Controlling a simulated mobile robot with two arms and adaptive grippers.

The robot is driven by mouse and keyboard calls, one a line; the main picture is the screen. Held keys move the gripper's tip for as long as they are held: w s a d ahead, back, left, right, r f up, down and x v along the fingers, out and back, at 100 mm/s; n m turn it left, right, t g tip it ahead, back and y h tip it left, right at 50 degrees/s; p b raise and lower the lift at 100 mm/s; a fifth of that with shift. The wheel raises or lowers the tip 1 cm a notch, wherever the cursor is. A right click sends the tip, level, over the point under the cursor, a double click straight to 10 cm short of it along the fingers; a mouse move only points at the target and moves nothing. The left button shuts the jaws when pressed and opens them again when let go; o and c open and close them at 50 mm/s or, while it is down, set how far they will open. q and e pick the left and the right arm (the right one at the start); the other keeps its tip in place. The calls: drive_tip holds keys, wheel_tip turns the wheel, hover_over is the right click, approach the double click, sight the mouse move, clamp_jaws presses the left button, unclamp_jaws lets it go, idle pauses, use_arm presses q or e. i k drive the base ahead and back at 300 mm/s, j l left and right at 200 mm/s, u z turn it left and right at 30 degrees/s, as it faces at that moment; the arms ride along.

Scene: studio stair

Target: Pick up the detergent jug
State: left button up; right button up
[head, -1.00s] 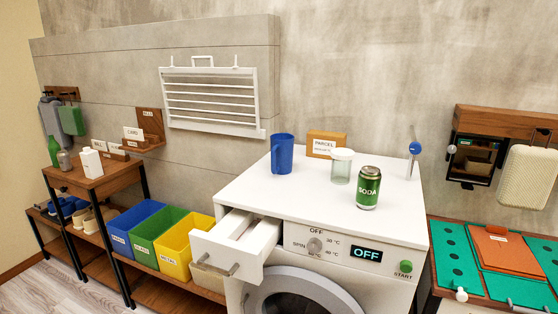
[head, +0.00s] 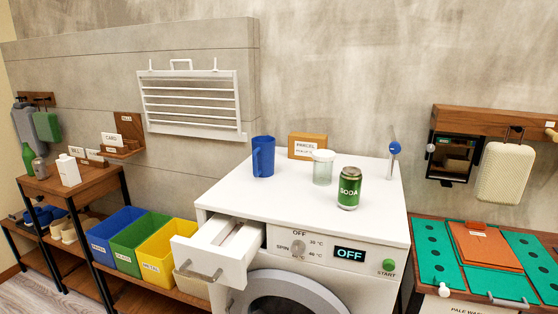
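A blue jug (head: 263,158) stands upright at the back left of the white washing machine top (head: 250,200). It is the only jug-like thing there, and I see no label on it. Its handle seems to be on the near side. Neither of my grippers shows in the head view, and nothing touches the jug.
A parcel box (head: 308,146), a clear lidded jar (head: 323,168) and a green soda can (head: 349,189) stand right of the jug. The machine's drawer (head: 208,258) is pulled out at front left. A blue-knobbed lever (head: 394,149) rises at back right. The front left top is clear.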

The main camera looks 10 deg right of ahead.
sight(263, 146)
drive_tip(key=i+j+z, duration=0.25)
drive_tip(key=j+z, duration=0.25)
drive_tip(key=i+j+z, duration=0.1)
drive_tip(key=j+z, duration=0.15)
drive_tip(key=j, duration=0.2)
